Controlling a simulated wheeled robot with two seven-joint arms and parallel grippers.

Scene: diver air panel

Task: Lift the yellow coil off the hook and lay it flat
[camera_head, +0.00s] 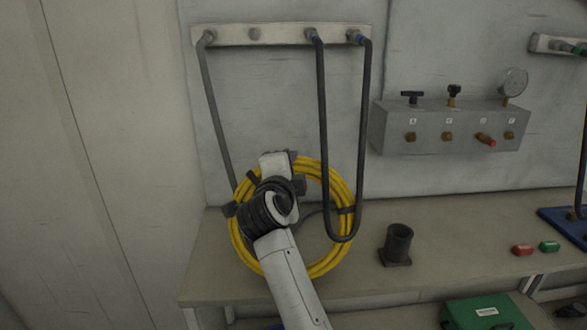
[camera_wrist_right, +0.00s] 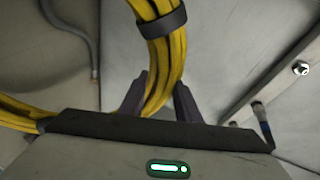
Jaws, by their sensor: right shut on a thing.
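The yellow coil (camera_head: 334,256) stands upright in the head view, its lower part in front of the bench and its upper part in front of the wall panel. Dark straps bind it in places. My right gripper (camera_head: 287,160) is at the coil's top, and my arm hides part of the ring. In the right wrist view, the fingers (camera_wrist_right: 160,97) are shut on the yellow coil (camera_wrist_right: 172,55), just below a dark strap. I cannot tell which hook is the coil's, and the coil shows no contact with one. My left gripper is not in view.
A hose rail (camera_head: 280,35) on the wall carries dark hanging hoses (camera_head: 322,130), close to the coil. A grey valve panel (camera_head: 450,128) is at right. A dark cup-like holder (camera_head: 397,245) stands on the bench (camera_head: 450,240), with clear bench around it. A green case (camera_head: 487,313) sits lower right.

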